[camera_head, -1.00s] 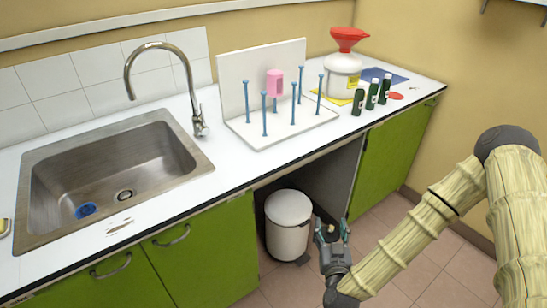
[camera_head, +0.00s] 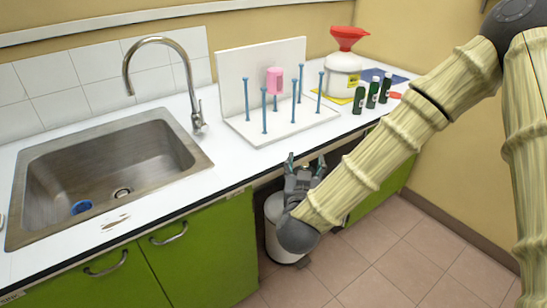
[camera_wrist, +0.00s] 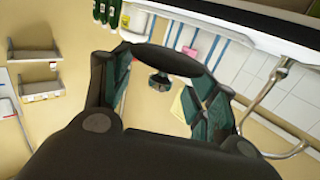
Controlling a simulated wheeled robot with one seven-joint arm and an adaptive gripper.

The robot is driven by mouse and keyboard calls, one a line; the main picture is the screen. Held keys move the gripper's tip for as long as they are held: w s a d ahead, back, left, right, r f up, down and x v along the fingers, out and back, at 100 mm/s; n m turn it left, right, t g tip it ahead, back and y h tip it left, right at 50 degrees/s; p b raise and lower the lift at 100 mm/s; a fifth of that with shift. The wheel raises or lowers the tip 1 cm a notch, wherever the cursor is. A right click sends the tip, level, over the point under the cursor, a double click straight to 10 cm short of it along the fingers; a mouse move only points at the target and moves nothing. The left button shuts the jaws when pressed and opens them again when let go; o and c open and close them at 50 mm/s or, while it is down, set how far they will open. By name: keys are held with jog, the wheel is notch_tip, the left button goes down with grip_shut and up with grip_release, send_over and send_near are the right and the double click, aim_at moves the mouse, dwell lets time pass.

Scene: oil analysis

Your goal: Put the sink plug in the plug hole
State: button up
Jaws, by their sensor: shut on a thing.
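The steel sink (camera_head: 40,165) is at the left of the counter in the head view. Its round plug hole (camera_head: 122,193) is uncovered in the basin floor. A small blue round thing (camera_head: 81,207) lies in the basin to the left of the hole; I cannot tell whether it is the sink plug. My gripper (camera_head: 305,160) is at the counter's front edge, right of the sink and below the peg rack. Its fingers stand apart around a thing I cannot make out. In the wrist view a small dark shape (camera_wrist: 159,83) shows between the fingers.
A curved tap (camera_head: 197,110) stands behind the sink's right end. A white peg rack (camera_head: 285,122) with a pink cup (camera_head: 274,80), dark bottles (camera_head: 372,93) and a red-funnelled container (camera_head: 343,75) are further right. A white bin (camera_head: 273,209) stands below my gripper.

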jog(key=p, duration=0.2)
send_over(274, 159)
jog(key=shift+s+d+f, duration=0.25)
jog(key=shift+s+f, duration=0.1)
jog(key=shift+f, duration=0.3)
jog(key=shift+w+a+f, duration=0.15)
jog(key=shift+w+a, duration=0.15)
jog(key=shift+w, duration=0.15)
jog(key=shift+f, duration=1.65)
jog(key=shift+f, duration=0.1)
jog(key=o, duration=1)
jog(key=s, duration=0.4)
jog(key=s+a, duration=0.1)
jog(key=s, duration=0.3)
jog(key=s+a+b, duration=0.1)
jog(key=s, duration=0.3)
jog(key=shift+r, duration=0.4)
